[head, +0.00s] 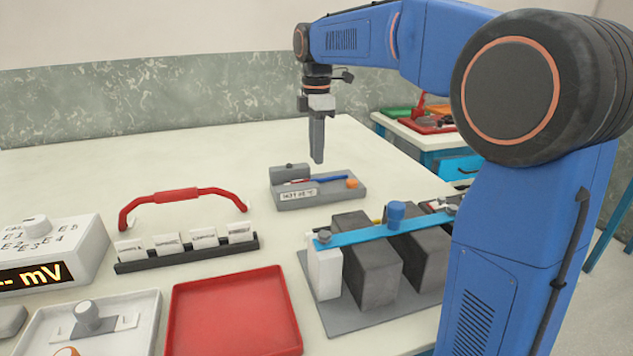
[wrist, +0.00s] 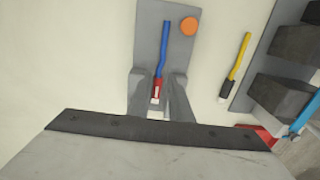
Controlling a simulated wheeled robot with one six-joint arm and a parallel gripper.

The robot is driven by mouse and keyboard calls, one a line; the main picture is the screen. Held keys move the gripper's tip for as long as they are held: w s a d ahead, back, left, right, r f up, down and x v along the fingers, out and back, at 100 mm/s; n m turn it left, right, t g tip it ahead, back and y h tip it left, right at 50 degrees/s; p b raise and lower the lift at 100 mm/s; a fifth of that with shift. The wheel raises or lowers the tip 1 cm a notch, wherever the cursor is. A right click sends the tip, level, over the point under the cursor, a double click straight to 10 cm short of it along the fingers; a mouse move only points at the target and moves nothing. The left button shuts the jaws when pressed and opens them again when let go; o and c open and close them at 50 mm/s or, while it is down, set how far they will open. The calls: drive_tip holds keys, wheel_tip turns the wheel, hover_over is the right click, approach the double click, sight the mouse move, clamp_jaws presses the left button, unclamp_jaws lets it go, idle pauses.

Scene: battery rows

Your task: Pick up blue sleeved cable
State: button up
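The blue sleeved cable (head: 328,179) lies on a grey tray (head: 318,199) on the bench. In the wrist view the blue cable (wrist: 165,45) runs along the tray (wrist: 150,20), with a red end piece low between my fingers. My gripper (head: 317,160) hangs above the tray, pointing down, apart from the cable. In the wrist view my gripper (wrist: 161,76) is open, one finger on each side of the cable's red end, holding nothing.
An orange disc (wrist: 188,26) lies on the tray beside the cable. A yellow cable (wrist: 240,56) with a dark end lies on the bench to the right. Dark battery blocks (head: 371,262) under a blue bar (head: 370,236) stand nearby. A red tray (head: 235,315) stands in front.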

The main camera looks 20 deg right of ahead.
sight(317, 178)
drive_tip(key=shift+f, duration=3.15)
drive_tip(key=shift+c, duration=0.6)
clamp_jaws()
